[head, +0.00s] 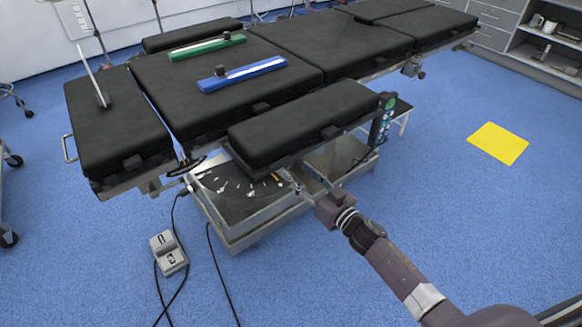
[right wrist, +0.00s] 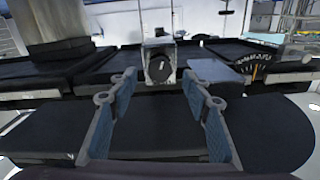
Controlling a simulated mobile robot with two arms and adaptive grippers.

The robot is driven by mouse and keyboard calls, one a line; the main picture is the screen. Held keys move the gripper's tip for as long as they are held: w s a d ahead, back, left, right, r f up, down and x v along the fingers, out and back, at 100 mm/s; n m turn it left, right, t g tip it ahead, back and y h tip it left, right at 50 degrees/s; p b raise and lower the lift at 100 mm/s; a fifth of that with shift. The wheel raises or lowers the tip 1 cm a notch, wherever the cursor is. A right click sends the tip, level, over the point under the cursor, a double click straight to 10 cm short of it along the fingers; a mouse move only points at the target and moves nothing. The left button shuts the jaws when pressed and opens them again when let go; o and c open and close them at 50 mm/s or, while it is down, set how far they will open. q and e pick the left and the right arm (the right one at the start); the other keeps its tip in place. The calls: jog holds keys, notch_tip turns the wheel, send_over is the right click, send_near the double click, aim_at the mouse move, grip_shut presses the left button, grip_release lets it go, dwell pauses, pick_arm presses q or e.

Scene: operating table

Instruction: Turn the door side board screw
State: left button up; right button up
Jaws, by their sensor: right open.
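The operating table's near black padded side board (head: 300,120) sticks out toward me in the head view. My right gripper (head: 308,183) is just in front of and below its edge, at the end of my arm. In the right wrist view the right gripper (right wrist: 160,82) is open, with two blue-padded fingers apart and nothing between them. A round dark knob with a light mark, which looks like the screw (right wrist: 160,67), is straight ahead between the fingertips, on a pale bracket. In the head view I cannot make out the screw. My left gripper is not in view.
The table's base box (head: 245,215) stands below the side board. A grey foot pedal (head: 168,253) with cables lies on the blue floor. Green (head: 207,46) and blue (head: 242,73) bars lie on the table. Floor around a yellow mat (head: 498,143) is clear.

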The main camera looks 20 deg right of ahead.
aim_at(291, 166)
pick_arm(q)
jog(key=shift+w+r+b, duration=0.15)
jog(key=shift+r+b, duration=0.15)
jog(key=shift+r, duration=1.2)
pick_arm(e)
jog(key=shift+x, duration=2.1)
jog(key=c, duration=1.2)
jog(key=shift+o, duration=0.2)
